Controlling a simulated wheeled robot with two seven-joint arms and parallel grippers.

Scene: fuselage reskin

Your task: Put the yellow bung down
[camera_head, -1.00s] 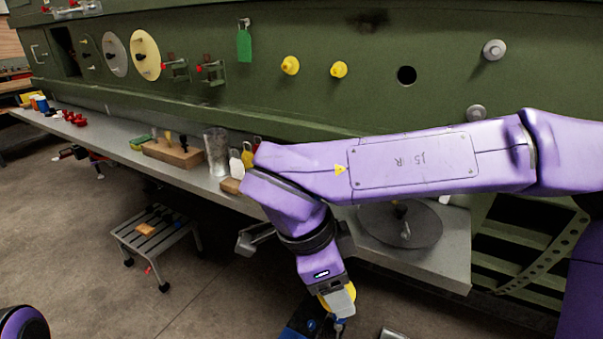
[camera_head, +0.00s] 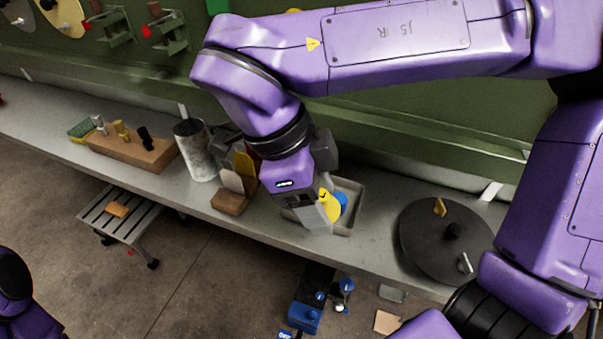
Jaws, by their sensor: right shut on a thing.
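The yellow bung (camera_head: 330,205) shows at the fingertips of my right gripper (camera_head: 324,213), which is shut on it. The gripper points down over the grey tray (camera_head: 355,190) on the workbench, and a blue object (camera_head: 342,199) shows beside the bung. I cannot tell whether the bung touches the tray, because the gripper and wrist hide part of it. My left arm shows only as a purple part at the lower left edge; its gripper is out of view.
A round dark disc (camera_head: 420,245) lies on the bench (camera_head: 385,255) to the right. A wooden block with several pegs (camera_head: 150,157), a metal cylinder (camera_head: 196,160) and a small tag holder (camera_head: 230,202) stand to the left. A step stool (camera_head: 98,218) stands on the floor.

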